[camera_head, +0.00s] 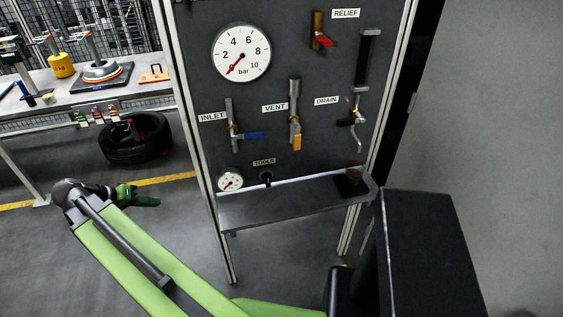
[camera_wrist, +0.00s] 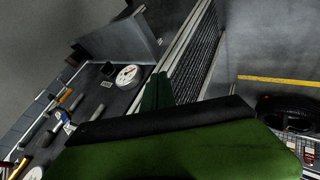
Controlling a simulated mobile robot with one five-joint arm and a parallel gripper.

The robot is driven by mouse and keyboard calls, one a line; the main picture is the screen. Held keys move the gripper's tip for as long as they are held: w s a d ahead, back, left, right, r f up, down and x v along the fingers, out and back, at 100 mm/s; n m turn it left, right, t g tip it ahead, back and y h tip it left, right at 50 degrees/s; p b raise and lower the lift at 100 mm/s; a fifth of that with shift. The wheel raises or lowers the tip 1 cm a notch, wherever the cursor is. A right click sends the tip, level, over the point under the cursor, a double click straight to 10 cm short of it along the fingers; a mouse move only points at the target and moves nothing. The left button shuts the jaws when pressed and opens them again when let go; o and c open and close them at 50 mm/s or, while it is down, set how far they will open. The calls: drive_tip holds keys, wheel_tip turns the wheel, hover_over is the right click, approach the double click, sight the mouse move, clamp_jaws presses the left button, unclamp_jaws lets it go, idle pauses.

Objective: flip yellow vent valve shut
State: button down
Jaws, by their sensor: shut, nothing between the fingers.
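The vent valve has a yellow handle (camera_head: 297,142) that hangs straight down, in line with its vertical pipe, below the VENT label (camera_head: 275,107) on the dark panel. A small yellow-orange piece (camera_wrist: 66,96) at the left of the wrist view may be this handle, but it is too small to be sure. My gripper (camera_head: 143,198) is at the lower left in the head view, left of the panel and well apart from the valve. Its green fingers (camera_wrist: 157,91) are together and empty in the wrist view.
Left of the vent is the blue inlet handle (camera_head: 253,136); right is the drain valve (camera_head: 356,117). The red relief handle (camera_head: 323,39) is above. A metal shelf (camera_head: 270,207) juts out below. A tyre (camera_head: 135,152) lies under the left bench (camera_head: 150,88).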

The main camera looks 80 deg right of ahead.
drive_tip(key=s+d+r+m+g+b, duration=0.3)
drive_tip(key=s+d+m+g, duration=0.2)
drive_tip(key=s+d+m, duration=0.3)
drive_tip(key=s+d+r+m+g+b, duration=0.4)
drive_tip(key=s+d+m+g, duration=0.2)
drive_tip(key=s, duration=1)
drive_tip(key=d+m, duration=0.2)
drive_tip(key=d, duration=0.2)
drive_tip(key=shift+s+d+r+m, duration=0.2)
drive_tip(key=shift+s+d+m, duration=0.1)
drive_tip(key=shift+s, duration=0.1)
approach(296, 135)
drive_tip(key=s+d+f, duration=0.2)
drive_tip(key=s+f, duration=0.3)
drive_tip(key=shift+s+d+r, duration=0.1)
drive_tip(key=shift+d+r, duration=0.1)
drive_tip(key=shift+d, duration=0.2)
